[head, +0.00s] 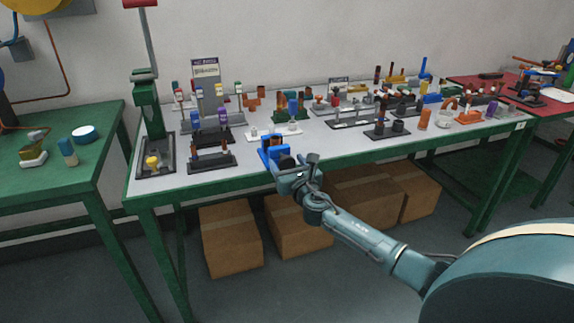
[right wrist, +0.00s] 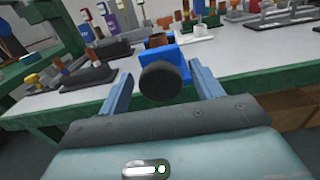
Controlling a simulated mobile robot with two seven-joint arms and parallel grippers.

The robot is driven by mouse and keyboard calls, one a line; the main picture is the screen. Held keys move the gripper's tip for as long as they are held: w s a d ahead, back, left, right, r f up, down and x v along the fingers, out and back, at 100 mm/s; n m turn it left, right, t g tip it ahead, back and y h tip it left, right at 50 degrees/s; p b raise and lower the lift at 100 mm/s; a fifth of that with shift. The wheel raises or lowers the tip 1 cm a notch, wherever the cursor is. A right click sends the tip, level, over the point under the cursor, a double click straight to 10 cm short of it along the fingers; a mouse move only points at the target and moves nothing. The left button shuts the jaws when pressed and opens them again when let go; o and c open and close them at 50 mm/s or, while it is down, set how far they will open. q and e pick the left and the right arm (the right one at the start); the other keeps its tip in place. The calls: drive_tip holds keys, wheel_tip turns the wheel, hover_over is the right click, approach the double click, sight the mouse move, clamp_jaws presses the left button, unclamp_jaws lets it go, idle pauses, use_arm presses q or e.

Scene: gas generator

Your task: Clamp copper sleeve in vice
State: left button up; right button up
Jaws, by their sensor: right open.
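The blue vice (head: 268,155) stands at the front edge of the grey-topped bench. It also shows in the right wrist view (right wrist: 178,57), with its round black knob (right wrist: 162,82) facing my wrist camera. A copper-coloured sleeve (right wrist: 158,40) shows at the top of the vice, between blue parts; I cannot tell how tightly it is held. My right gripper (head: 291,165) is at the front of the vice. In the right wrist view its two fingers (right wrist: 163,88) are open, one on each side of the knob, with gaps visible. My left gripper is not in view.
The bench (head: 225,178) carries several racks and small parts behind the vice. A dark stand with copper pieces (head: 211,160) is to the left, and a green press (head: 150,110) stands further left. Cardboard boxes (head: 231,238) sit under the bench. The floor in front is clear.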

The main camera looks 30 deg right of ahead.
drive_tip(key=shift+w, duration=0.4)
drive_tip(key=shift+c, duration=0.2)
drive_tip(key=c, duration=0.9)
